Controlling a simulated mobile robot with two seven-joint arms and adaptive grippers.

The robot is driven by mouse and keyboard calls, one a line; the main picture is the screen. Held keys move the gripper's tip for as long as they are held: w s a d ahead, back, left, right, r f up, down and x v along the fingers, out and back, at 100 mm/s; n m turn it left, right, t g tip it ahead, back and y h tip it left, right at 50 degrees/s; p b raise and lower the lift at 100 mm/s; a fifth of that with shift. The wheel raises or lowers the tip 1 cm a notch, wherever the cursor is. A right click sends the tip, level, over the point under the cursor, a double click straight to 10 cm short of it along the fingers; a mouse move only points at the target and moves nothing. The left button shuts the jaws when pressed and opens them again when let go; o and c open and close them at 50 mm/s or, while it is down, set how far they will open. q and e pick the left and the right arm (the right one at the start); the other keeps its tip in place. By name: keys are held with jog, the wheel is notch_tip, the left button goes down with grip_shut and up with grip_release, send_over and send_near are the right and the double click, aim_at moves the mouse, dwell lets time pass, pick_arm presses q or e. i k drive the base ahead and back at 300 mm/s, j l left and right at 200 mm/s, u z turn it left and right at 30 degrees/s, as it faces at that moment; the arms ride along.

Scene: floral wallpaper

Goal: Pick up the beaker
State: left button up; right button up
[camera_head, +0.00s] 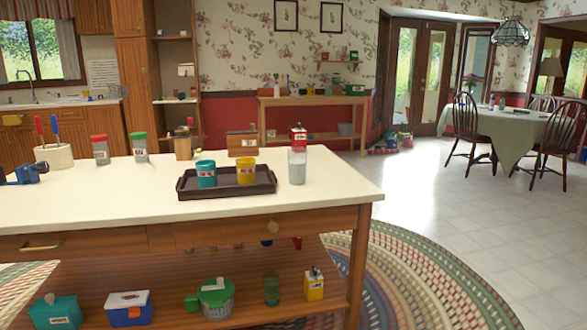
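I cannot tell for sure which thing is the beaker. A teal cup (206,175) and a yellow cup (246,171), each with a red and white label, stand upright on a dark brown tray (226,190) on the white-topped table. A pale grey cup-like container (297,168) stands just right of the tray, near the table's right end. A green glass tumbler (272,289) stands on the shelf under the table. Neither of my grippers is in view.
The white tabletop (90,197) is clear at its front left. Red-lidded (101,150) and green-lidded (139,147) jars, a white holder (54,157) and a blue object (28,173) stand farther back. Open floor (430,212) lies to the right, before a dining table (512,130) with chairs.

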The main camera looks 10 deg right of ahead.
aim_at(297, 157)
jog(key=i+l, duration=1.3)
